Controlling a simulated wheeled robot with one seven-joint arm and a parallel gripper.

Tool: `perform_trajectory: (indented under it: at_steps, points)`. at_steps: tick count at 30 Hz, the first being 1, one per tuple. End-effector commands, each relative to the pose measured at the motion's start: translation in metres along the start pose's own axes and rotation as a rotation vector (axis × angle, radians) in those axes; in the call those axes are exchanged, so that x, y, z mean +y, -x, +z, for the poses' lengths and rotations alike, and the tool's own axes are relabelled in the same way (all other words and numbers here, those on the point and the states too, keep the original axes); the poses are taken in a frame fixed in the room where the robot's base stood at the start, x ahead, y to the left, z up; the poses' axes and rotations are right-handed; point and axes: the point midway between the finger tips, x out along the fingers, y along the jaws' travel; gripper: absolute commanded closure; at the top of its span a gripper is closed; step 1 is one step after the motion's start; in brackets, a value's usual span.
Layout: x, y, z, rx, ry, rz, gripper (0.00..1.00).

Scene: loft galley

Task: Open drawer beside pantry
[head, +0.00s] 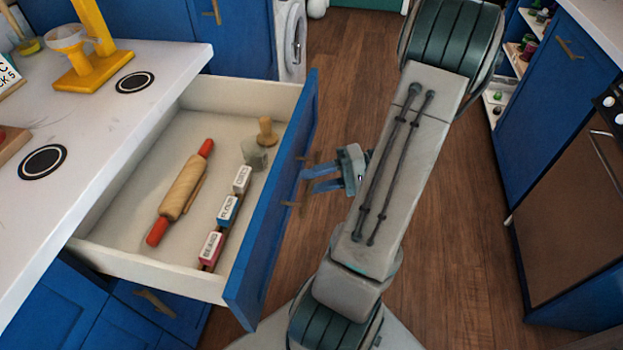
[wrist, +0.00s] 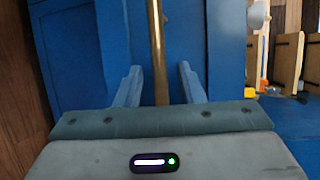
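The blue-fronted drawer (head: 268,215) is pulled far out from under the white counter. It holds a rolling pin (head: 181,194) with red ends, several small labelled boxes (head: 228,209) and a wooden-topped item (head: 265,133). My gripper (head: 312,178) is at the outer face of the drawer front, level with its brass handle. In the wrist view, my gripper (wrist: 158,88) has its two fingers apart, with the brass handle (wrist: 157,45) upright between them and a gap on each side. Whether either finger touches the handle cannot be told.
A yellow scale-like stand (head: 95,68) stands on the white counter (head: 95,130). Blue cabinets (head: 235,40) and a white washer (head: 291,40) are behind. A brown-fronted appliance (head: 580,215) and open shelves (head: 518,55) are at right. The wooden floor (head: 455,200) between is clear.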

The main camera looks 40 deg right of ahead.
Motion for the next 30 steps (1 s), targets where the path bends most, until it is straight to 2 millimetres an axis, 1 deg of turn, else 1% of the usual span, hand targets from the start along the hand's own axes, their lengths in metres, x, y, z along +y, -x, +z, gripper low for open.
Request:
perform_trajectory:
  at_steps: [9,12,15,18,21,30]
  points:
    - [0.000,0.071,-0.001,0.001,-0.001,0.002,0.65]
    - [0.000,0.091,-0.001,-0.001,0.000,0.000,0.65]
    - [0.000,0.106,-0.001,-0.004,0.001,0.000,0.65]
    - [0.000,0.116,-0.001,-0.003,0.000,0.000,0.65]
    - [0.000,0.121,-0.001,-0.004,-0.001,-0.001,0.65]
    - [0.000,0.122,-0.001,-0.005,-0.001,-0.001,0.65]
